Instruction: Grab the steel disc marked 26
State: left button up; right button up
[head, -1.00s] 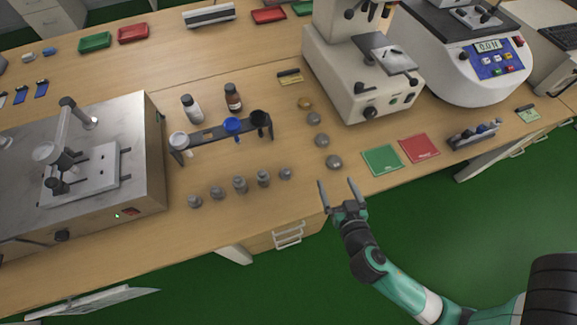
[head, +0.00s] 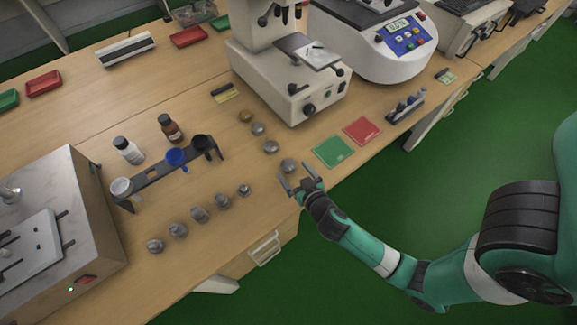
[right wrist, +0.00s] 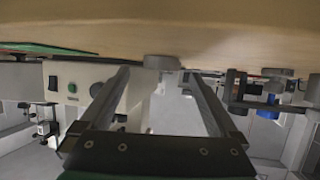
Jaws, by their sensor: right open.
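A row of small discs lies on the bench in the head view: a brassy one (head: 245,116) at the back and grey steel ones (head: 258,129), (head: 271,147) and (head: 289,166) coming forward. No number is legible, so I cannot tell which is marked 26. My right gripper (head: 295,175) is open and empty at the bench's front edge, its fingertips close to the nearest steel disc. In the right wrist view that grey disc (right wrist: 161,62) shows between the open fingers, around their tips; contact cannot be told. My left gripper is not in view.
A green mat (head: 333,151) and a red mat (head: 362,131) lie right of the discs. A microscope-like device (head: 290,85) stands behind. Several knobbed grey weights (head: 199,214) and a rack (head: 160,172) stand to the left.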

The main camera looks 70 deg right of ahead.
aim_at(289, 165)
jog(key=x, duration=0.3)
jog(key=shift+c, duration=0.2)
grip_shut()
